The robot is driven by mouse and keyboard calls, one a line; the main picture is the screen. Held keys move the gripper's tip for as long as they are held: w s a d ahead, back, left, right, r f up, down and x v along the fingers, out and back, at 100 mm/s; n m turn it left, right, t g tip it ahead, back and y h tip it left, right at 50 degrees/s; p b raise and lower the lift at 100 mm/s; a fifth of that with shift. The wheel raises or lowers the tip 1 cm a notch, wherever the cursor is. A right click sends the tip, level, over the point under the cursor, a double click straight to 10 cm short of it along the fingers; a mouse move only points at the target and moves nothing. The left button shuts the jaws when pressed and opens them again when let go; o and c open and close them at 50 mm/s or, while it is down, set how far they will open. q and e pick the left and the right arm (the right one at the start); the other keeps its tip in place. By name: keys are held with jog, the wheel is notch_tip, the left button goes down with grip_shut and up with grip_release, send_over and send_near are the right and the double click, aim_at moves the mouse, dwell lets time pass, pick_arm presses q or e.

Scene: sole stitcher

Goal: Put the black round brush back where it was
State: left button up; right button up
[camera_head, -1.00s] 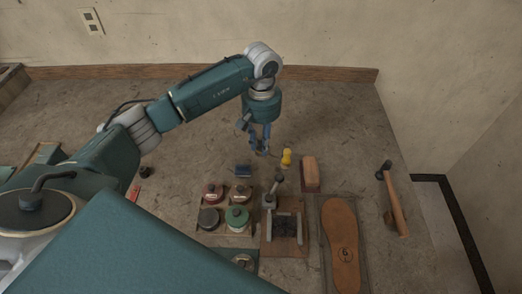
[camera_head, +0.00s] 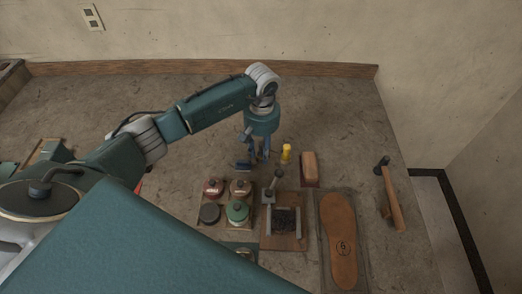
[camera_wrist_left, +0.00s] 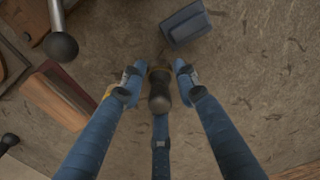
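My left gripper (camera_head: 257,160) points down over the floor in the head view, just right of a small dark-blue block. Whether the brush rests on the floor is also unclear. The right gripper is not in view.
The blue block (camera_head: 243,165) is very close to the fingers; a yellow-topped item (camera_head: 286,153) and a wooden block (camera_head: 309,168) stand to the right. Lidded tins (camera_head: 238,211), a wooden board (camera_head: 283,240), a sole (camera_head: 339,240) and a hammer (camera_head: 391,195) lie nearer. Floor behind is clear.

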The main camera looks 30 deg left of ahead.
aim_at(261, 143)
pick_arm(q)
jog(key=shift+r, duration=0.25)
jog(key=r+b, duration=0.2)
jog(key=r, duration=0.3)
jog(key=r+b, duration=0.2)
jog(key=r, duration=0.3)
jog(key=shift+w+r, duration=0.2)
jog(key=shift+r, duration=0.7)
jog(key=shift+a, duration=0.1)
